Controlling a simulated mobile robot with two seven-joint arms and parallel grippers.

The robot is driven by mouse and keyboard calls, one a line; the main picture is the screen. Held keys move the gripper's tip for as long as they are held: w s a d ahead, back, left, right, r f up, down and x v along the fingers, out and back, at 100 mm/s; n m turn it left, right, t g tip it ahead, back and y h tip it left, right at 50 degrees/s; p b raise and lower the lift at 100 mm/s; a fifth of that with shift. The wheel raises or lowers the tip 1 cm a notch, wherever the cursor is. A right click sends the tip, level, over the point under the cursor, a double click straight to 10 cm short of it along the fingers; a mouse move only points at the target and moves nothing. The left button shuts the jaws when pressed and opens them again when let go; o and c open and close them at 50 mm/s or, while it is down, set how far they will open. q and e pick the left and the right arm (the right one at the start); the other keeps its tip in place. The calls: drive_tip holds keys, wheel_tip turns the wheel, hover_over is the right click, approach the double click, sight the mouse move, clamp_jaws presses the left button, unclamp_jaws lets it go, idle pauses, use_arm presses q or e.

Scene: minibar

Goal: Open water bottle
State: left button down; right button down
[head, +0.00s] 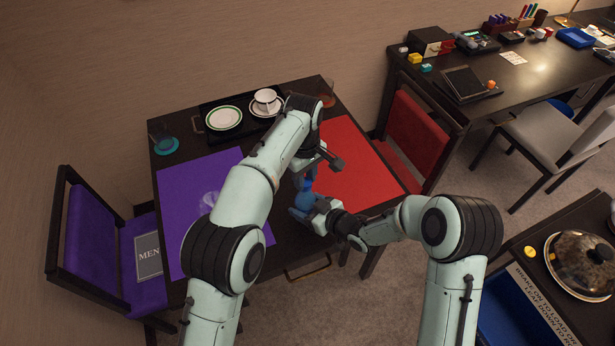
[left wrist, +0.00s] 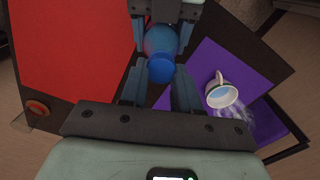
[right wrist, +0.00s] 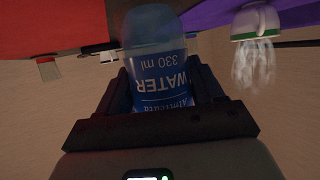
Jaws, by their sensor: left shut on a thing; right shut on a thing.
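The water bottle (head: 305,199) is blue and is held between my two grippers above the dark table. In the right wrist view its label (right wrist: 163,85) reads WATER 330 ml, upside down in the picture. My right gripper (head: 312,208) is shut on the bottle's body, with a finger on each side. My left gripper (head: 309,181) is shut at the bottle's top. In the left wrist view the blue cap (left wrist: 160,70) lies between the left fingers. The cap appears to be on the bottle. In the head view the grippers hide much of the bottle.
The table has a purple mat (head: 190,180) and a red mat (head: 355,170). A clear glass (head: 210,198) stands on the purple mat. A white cup (left wrist: 222,94) shows near it. A black tray (head: 212,136) with crockery is at the back.

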use_arm(q)
drive_tip(key=n, duration=0.4)
drive_tip(key=shift+d, duration=0.2)
drive_tip(key=c, duration=0.8)
unclamp_jaws()
drive_tip(key=shift+a, duration=0.1)
